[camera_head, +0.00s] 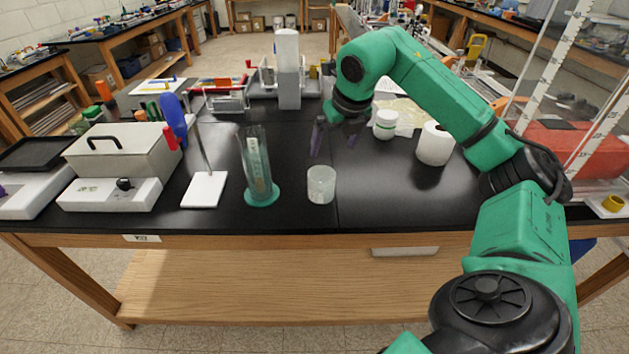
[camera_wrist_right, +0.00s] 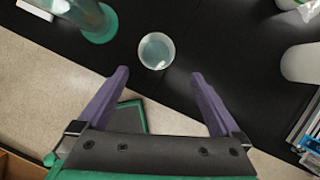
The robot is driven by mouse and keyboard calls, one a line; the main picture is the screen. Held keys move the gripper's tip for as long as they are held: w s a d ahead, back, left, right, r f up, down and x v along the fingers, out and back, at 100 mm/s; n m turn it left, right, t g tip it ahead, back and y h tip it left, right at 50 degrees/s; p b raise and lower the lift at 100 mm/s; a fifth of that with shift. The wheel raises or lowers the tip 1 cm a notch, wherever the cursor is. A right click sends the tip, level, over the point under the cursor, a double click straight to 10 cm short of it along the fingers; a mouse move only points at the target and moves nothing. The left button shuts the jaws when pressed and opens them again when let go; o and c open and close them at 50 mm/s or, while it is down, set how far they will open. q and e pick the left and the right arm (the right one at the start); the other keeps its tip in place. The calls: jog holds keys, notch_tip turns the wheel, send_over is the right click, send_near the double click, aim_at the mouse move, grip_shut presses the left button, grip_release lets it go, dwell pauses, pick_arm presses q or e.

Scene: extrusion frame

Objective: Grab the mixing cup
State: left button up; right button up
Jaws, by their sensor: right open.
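The mixing cup (camera_head: 321,185) is a small clear beaker-like cup standing upright on the black bench top, near its front edge. In the right wrist view the cup (camera_wrist_right: 156,51) is seen from above, just beyond and between the fingertips. My right gripper (camera_head: 335,138) is open, with two purple fingers above and behind the cup in the head view. In the right wrist view the gripper (camera_wrist_right: 160,78) holds nothing, and its fingers are apart from the cup. My left gripper is not in view.
A tall clear cylinder on a green base (camera_head: 262,196) stands just left of the cup. A stand with a white plate (camera_head: 205,190) is farther left. A white roll (camera_head: 435,144) and a white jar (camera_head: 385,124) stand to the right. The bench right of the cup is clear.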

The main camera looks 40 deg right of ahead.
jog(key=p, duration=0.1)
send_near(321, 174)
jog(key=s+a, duration=0.2)
jog(key=s, duration=0.1)
jog(key=p+x, duration=0.1)
jog(key=x, duration=0.2)
jog(key=w+p+x, duration=0.1)
jog(key=p+x, duration=0.1)
jog(key=x, duration=0.2)
jog(key=shift+w+d, duration=0.1)
jog(key=shift+w, duration=0.1)
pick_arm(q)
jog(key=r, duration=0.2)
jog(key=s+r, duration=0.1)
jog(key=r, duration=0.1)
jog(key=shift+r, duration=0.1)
pick_arm(e)
jog(key=shift+f, duration=0.1)
jog(key=c, duration=1.1)
